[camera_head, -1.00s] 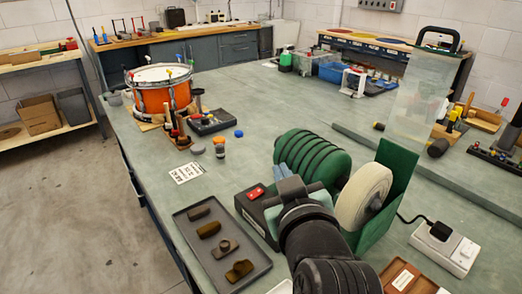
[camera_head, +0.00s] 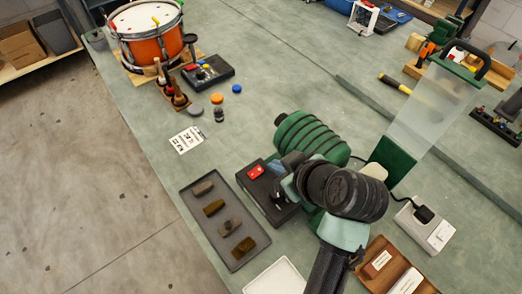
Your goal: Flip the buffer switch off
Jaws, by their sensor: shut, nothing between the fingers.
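The buffer is a green ribbed machine (camera_head: 311,137) on the bench. Its black switch box (camera_head: 270,199) stands on its near left side. A red rocker switch (camera_head: 256,171) is on the box's top left and is in clear view; I cannot tell its tilt. My gripper (camera_head: 280,193) is shut and empty, over the right part of the switch box, to the lower right of the red switch. I cannot tell whether it touches the box. My arm hides the buffing wheel and much of the buffer's right side.
A dark tray (camera_head: 226,222) with several brown blocks lies left of my arm. A clear shield (camera_head: 430,115) stands at the right. A white socket block (camera_head: 425,226) with a black plug lies right of the arm. A drum (camera_head: 147,36) stands far left. The bench middle is clear.

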